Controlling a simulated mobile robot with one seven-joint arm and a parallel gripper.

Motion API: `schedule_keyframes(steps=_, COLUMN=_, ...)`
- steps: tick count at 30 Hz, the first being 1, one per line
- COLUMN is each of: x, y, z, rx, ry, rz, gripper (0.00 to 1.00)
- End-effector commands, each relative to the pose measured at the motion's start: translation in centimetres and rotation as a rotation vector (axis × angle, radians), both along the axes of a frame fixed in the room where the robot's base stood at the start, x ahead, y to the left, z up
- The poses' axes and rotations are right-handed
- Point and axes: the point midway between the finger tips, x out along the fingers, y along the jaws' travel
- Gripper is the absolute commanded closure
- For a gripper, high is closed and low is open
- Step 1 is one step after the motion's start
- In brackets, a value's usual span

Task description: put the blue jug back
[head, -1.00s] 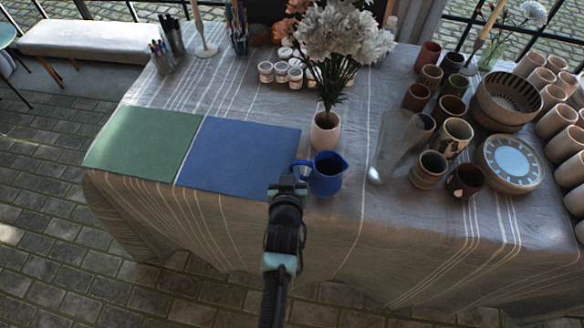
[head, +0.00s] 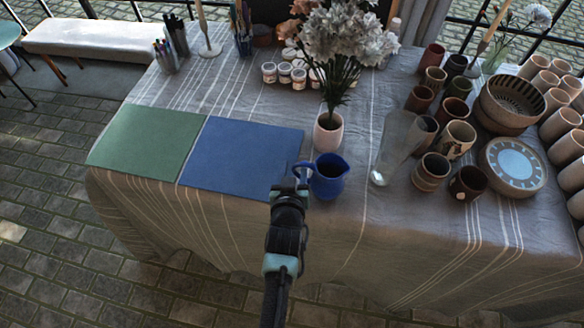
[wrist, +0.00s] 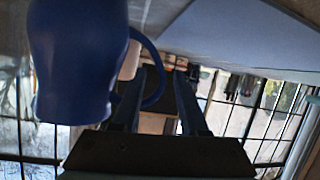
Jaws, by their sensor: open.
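The blue jug (head: 329,177) stands upright on the cloth-covered table, just right of the blue mat (head: 243,155). Its handle points left, toward the mat and my gripper. My gripper (head: 290,188) is at the table's front edge, beside the handle. In the wrist view the jug (wrist: 78,60) fills the left side, and its handle (wrist: 158,85) curves into the space between the fingers of my open gripper (wrist: 158,98). I cannot tell whether either finger touches the handle. The green mat (head: 146,142) lies left of the blue one.
A flower vase (head: 327,133) stands just behind the jug. A clear glass vessel (head: 385,165) and several cups (head: 430,172) stand to the right, near a plate (head: 512,165). Paint jars (head: 284,73) sit behind. Both mats are bare.

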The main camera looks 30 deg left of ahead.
Motion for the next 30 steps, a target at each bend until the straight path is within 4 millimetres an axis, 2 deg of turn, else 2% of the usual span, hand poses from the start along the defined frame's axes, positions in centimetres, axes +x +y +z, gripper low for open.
schedule_keyframes(steps=18, x=-8.9, y=-3.7, z=3.8, rx=-0.001, ry=0.002, rz=0.000, gripper=0.57)
schedule_keyframes(steps=23, x=-9.9, y=-4.1, z=4.3, rx=-0.001, ry=0.002, rz=0.000, gripper=0.57)
schedule_keyframes(steps=30, x=-10.2, y=-4.2, z=4.4, rx=0.000, ry=0.001, rz=0.000, gripper=0.57)
